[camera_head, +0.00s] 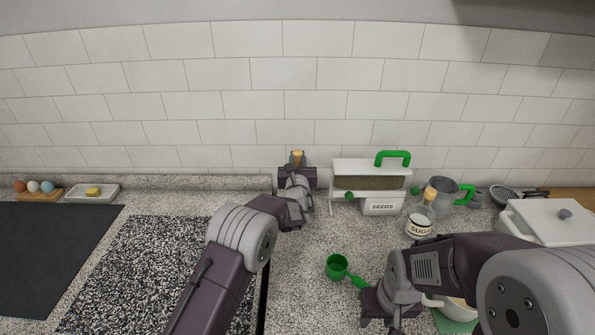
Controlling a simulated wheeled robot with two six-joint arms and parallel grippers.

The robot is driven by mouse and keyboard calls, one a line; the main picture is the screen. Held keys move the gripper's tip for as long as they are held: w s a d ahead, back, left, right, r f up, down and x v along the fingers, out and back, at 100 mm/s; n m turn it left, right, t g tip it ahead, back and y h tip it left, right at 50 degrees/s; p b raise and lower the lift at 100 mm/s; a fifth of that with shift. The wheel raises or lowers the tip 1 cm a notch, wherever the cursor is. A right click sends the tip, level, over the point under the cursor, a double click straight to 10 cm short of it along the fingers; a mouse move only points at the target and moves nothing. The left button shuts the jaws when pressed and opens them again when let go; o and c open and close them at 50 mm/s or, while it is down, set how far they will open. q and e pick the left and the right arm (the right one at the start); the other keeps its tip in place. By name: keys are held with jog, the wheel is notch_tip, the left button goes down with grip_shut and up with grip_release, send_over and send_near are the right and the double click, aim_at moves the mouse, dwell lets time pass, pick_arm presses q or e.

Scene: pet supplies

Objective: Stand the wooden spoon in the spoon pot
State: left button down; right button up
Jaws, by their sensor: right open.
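My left gripper (298,160) is by the back wall, left of the seed dispenser. A small tan, wood-coloured piece (297,155) shows at its fingers; I cannot tell whether it is the wooden spoon or whether the jaws hold it. My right gripper (378,316) is open, low over the front of the counter, beside the handle of a green scoop. I cannot make out the spoon pot; it may be hidden behind my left gripper.
The green scoop (337,266) lies on the speckled counter. A white seed dispenser (368,173), a sugar jar (420,223), a green-handled jug (440,197) and a white lidded pot (550,222) stand at the right. A pale bowl (457,309) is partly behind my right arm.

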pick_arm(q)
notch_tip(320, 180, down, 3)
pick_arm(e)
jog(key=shift+r, duration=0.3)
pick_arm(q)
jog(key=shift+f, duration=0.35)
pick_arm(e)
jog(key=shift+f, duration=0.1)
pick_arm(q)
jog(key=shift+f, duration=0.15)
pick_arm(e)
jog(key=shift+f, duration=0.2)
pick_arm(q)
jog(key=c, duration=1.3)
grip_release()
pick_arm(e)
jog(key=shift+r, duration=0.15)
